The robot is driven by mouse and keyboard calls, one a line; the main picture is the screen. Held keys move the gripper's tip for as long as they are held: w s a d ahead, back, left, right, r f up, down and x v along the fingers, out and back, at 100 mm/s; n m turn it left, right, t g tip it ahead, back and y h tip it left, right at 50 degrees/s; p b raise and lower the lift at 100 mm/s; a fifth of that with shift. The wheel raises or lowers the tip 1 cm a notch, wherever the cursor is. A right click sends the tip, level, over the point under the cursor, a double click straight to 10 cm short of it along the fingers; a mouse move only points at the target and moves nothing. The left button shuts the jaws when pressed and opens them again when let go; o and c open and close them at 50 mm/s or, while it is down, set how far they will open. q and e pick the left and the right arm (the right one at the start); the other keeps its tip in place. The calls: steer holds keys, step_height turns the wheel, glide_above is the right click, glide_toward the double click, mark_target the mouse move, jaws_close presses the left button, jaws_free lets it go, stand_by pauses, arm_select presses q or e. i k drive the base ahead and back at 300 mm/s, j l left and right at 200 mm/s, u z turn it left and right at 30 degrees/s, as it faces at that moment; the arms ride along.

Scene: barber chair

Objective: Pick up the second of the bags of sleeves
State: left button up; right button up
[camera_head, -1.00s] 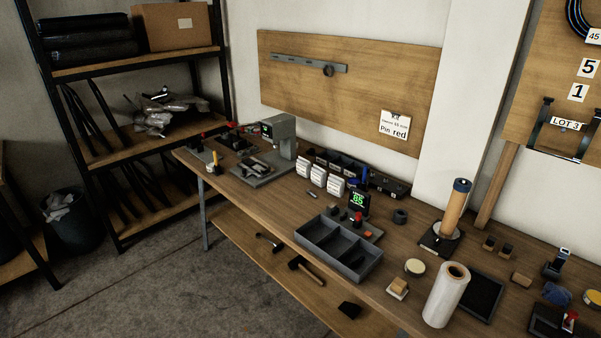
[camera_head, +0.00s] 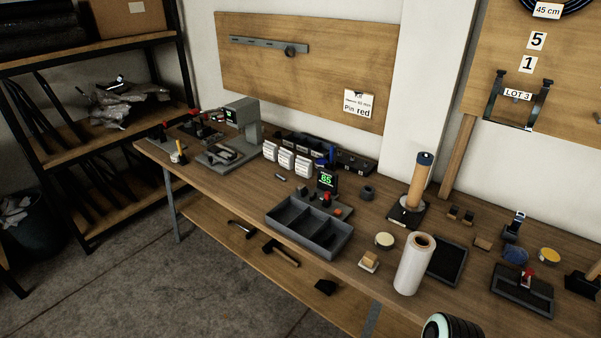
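Three small white bags with printed labels stand in a row on the workbench, left of the green-lit display. They are the left bag (camera_head: 270,151), the middle bag (camera_head: 286,159) and the right bag (camera_head: 303,167). They look like the bags of sleeves, but their labels are too small to read. They stand upright and close together, in front of a dark row of bins.
A grey divided tray (camera_head: 309,229) sits at the bench's (camera_head: 226,186) front edge. A display reading 85 (camera_head: 327,181) stands behind it. A grey press (camera_head: 236,130) is at the left. A white film roll (camera_head: 414,264) stands at the front right. Open floor (camera_head: 200,280) lies before the bench.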

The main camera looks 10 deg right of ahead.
mark_target(303, 167)
steer(key=i+j, duration=0.2)
steer(key=j, duration=0.15)
steer(key=i+j+z, duration=0.1)
steer(key=i+j, duration=0.3)
steer(key=j, duration=0.25)
steer(key=i+j+z, duration=0.15)
steer(key=j, duration=0.2)
steer(key=i+j, duration=0.2)
steer(key=j, duration=0.15)
